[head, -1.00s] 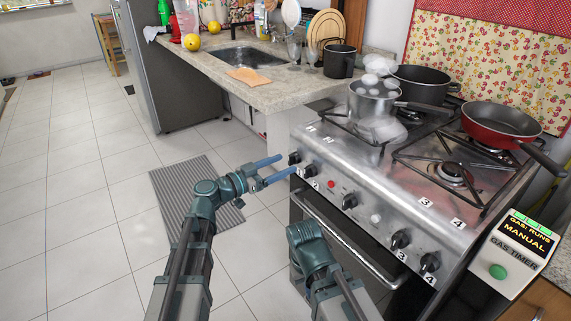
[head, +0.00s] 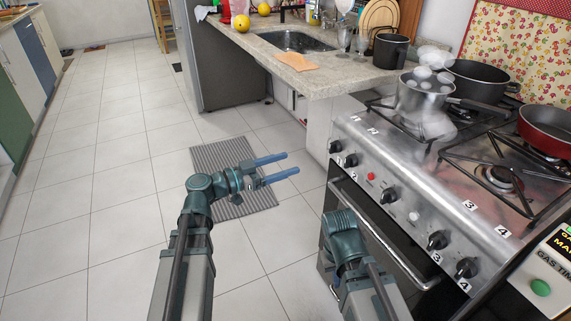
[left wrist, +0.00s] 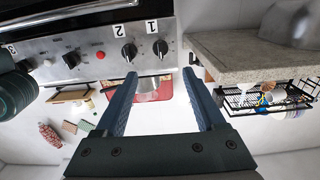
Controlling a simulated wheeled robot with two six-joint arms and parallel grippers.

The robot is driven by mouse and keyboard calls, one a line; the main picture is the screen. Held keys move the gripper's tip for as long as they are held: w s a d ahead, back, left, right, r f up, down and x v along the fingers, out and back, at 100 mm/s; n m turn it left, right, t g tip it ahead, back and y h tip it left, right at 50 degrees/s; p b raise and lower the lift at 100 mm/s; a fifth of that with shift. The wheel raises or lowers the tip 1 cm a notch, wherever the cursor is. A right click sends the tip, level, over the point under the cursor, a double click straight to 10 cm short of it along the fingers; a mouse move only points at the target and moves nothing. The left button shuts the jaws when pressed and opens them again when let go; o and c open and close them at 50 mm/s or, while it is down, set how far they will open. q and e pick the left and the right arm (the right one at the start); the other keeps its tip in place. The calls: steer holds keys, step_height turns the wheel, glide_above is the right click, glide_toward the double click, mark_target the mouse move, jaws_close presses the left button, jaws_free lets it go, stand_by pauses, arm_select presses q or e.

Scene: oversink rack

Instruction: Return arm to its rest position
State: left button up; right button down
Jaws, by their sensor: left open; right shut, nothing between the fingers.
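My left gripper (head: 292,163) is open and empty, over the tiled floor near the grey striped mat. Its two blue fingers point right toward the stove front, apart from the knobs in the head view. In the left wrist view, the open fingers (left wrist: 160,76) have nothing between them in their grip, with stove knobs (left wrist: 129,53) beyond. My right arm (head: 345,240) is folded low in front of the oven door; its gripper fingers are hidden. The steel stove (head: 400,185) stands to the right.
A steaming pot (head: 422,95) with white round things, a black pot (head: 482,78) and a red pan (head: 545,132) sit on the stove. A gas timer box (head: 545,285) is at lower right. The oven handle (head: 385,240) projects near my right arm. Floor at left is clear.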

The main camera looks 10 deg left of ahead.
arm_select(q)
steer(key=s+d+f+n+g+y, duration=0.1)
steer(key=s+d+f+g+y, duration=0.3)
steer(key=f, duration=0.4)
steer(key=s+d+f+n+g+y, duration=0.1)
steer(key=s+d+f+g+y, duration=0.1)
steer(key=s+d+f+g, duration=0.4)
steer(key=s+a+f+n+g+y, duration=0.1)
steer(key=s+a+f+n+y, duration=0.35)
steer(key=s+f+y, duration=0.4)
step_height(320, 180, up, 33)
steer(key=y+p, duration=0.1)
steer(key=p, duration=3.1)
steer(key=shift+f+n, duration=0.2)
steer(key=shift+n, duration=0.15)
